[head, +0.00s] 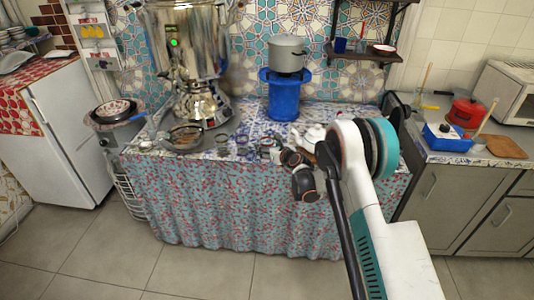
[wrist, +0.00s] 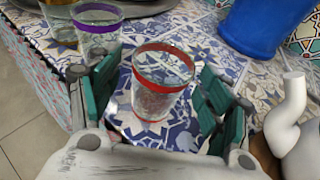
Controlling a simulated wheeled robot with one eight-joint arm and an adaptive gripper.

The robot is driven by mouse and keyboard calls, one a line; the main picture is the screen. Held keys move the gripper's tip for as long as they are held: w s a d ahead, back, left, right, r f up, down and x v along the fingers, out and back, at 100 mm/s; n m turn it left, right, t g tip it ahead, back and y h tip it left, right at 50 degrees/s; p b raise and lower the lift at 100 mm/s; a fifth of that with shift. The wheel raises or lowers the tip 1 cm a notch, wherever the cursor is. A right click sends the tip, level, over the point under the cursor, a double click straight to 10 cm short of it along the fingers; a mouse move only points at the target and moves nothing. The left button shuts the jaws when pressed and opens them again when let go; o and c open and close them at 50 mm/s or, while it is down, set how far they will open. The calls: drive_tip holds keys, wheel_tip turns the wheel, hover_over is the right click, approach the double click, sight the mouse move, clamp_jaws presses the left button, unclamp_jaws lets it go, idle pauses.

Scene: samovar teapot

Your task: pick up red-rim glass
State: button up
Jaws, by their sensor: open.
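The red-rim glass (wrist: 160,85) is clear with a red band around its top. In the wrist view it stands upright on the blue patterned tabletop (wrist: 205,40). My gripper (wrist: 155,105) is open, with a green-padded finger on each side of the glass. The glass sits between the fingers, and gaps show on both sides. In the head view my gripper (head: 280,157) is at the table's front edge, and the glass there is too small and covered to make out surely.
A purple-rim glass (wrist: 97,28) stands just left of the red-rim glass. A white teapot (wrist: 290,125) is close on the right. A blue stand (head: 283,98) bears a grey pot (head: 286,53) behind. A large samovar (head: 185,45) stands at the left.

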drive_tip(key=shift+x, duration=0.9)
drive_tip(key=c, duration=1.2)
drive_tip(key=shift+r, duration=0.15)
